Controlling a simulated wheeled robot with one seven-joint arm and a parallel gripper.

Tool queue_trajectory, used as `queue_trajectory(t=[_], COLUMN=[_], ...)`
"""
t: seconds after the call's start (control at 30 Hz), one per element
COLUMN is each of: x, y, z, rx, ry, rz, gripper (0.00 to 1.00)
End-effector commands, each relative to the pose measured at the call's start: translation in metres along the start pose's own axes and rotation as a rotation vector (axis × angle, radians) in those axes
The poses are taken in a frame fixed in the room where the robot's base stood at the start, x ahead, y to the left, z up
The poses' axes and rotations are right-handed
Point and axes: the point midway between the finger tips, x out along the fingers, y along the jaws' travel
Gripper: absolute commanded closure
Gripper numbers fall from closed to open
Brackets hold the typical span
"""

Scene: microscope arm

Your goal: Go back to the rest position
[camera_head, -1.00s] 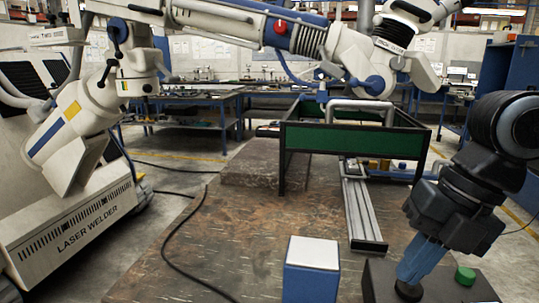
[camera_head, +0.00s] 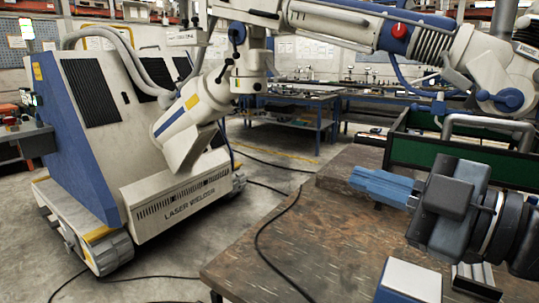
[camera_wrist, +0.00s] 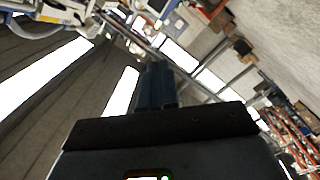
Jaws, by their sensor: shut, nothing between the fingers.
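My gripper (camera_head: 358,180) is at the right of the head view, with its blue fingers together and pointing left. It is raised above the brown worktable (camera_head: 275,245), with nothing between the fingers. In the wrist view, my gripper (camera_wrist: 155,72) points away from the camera, out over the room, with no object at its fingertips. The black box with the green button does not show in the head view now.
A white-topped blue block (camera_head: 410,280) stands on the table below my gripper. A green-panelled frame (camera_head: 412,152) stands behind it. The laser welder (camera_head: 190,205) stands left, its white arm (camera_head: 330,18) reaching across overhead.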

Motion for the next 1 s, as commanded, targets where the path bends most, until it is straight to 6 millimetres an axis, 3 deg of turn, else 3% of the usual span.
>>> queue_trajectory(t=[0.27,0.47,0.77,1.0], x=[0.002,-0.008,-0.038,-0.076], y=[-0.006,-0.025,-0.079,-0.136], z=[0.006,0.022,0.051,0.068], rx=[0.311,0.517,0.773,0.913], ry=[0.022,0.001,-0.086,-0.192], rz=[0.241,0.387,0.568,0.675], gripper=[1.0,1.0,1.0,1.0])
